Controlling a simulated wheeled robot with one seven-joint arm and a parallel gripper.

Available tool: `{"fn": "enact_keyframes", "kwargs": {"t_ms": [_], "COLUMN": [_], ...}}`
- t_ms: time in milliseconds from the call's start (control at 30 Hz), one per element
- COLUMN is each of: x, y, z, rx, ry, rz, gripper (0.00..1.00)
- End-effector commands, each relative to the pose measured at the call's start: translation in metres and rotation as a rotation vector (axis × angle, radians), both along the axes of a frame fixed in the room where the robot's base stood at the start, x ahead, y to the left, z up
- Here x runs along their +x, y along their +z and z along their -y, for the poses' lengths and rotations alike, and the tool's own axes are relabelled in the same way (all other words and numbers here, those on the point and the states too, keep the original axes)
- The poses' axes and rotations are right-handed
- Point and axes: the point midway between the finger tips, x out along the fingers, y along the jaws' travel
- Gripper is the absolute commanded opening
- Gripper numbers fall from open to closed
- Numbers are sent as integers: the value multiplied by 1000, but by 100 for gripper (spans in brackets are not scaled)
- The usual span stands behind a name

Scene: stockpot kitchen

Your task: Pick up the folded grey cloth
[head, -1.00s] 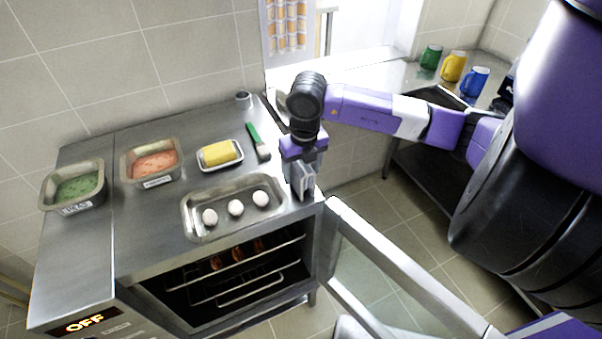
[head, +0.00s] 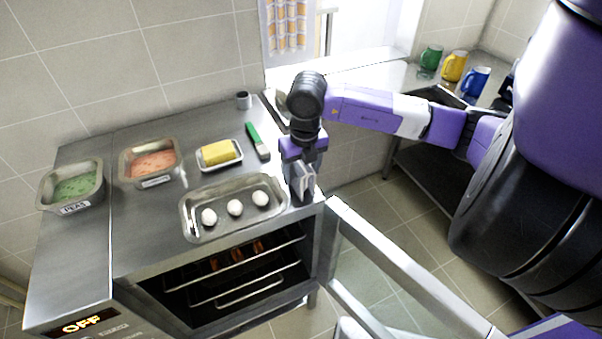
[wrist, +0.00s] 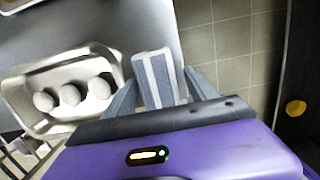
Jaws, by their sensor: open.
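The folded grey cloth (wrist: 158,78), with pale stripes, lies at the right front corner of the steel worktop. In the wrist view it sits between the two fingers of my gripper (wrist: 163,84). The fingers are open, one on each side of the cloth; whether they touch it I cannot tell. In the head view my gripper (head: 301,190) points down at that corner, beside the egg tray, and mostly hides the cloth.
A metal tray with several eggs (head: 187,222) is just left of my gripper. Behind it are a butter dish (head: 220,155) and a green-handled brush (head: 257,141). The open oven door (head: 385,255) stands out below right. Mugs (head: 453,67) stand on the far counter.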

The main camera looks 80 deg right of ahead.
Motion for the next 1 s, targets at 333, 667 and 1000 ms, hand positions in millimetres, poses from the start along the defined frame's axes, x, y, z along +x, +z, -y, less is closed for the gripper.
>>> {"fn": "enact_keyframes", "kwargs": {"t_ms": [333,667,1000], "x": [0,0,0], "y": [0,1,16], "z": [0,0,2], "rx": [0,-1,-5], "ry": [0,-1,1], "rz": [0,-1,2], "gripper": [7,0,0]}}
